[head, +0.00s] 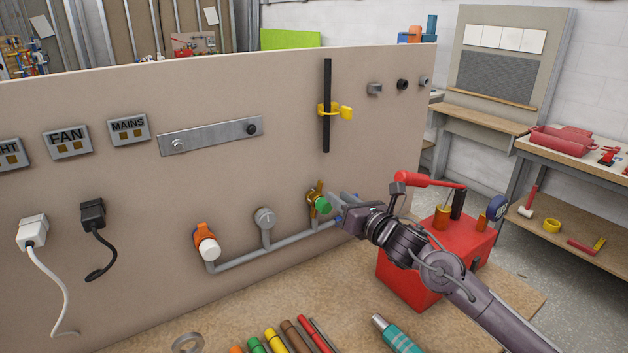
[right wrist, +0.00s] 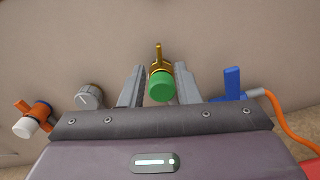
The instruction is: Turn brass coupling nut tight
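The brass fitting (head: 315,189), with a green cylindrical end (head: 323,205), sits on the grey pipe at the upright panel. In the right wrist view the brass part (right wrist: 159,58) has an upright brass lever, and the green end (right wrist: 161,86) points toward me. I cannot tell which brass part is the coupling nut. My right gripper (head: 338,201) is at the fitting. In the right wrist view its two fingers (right wrist: 160,76) stand on either side of the green end, open, with small gaps showing beside the brass. My left gripper is not in view.
A blue-lever valve (right wrist: 232,84) with an orange hose is close right of my fingers. A red pump box (head: 410,275) stands beside my right arm. Coloured tubes (head: 296,335) lie in front.

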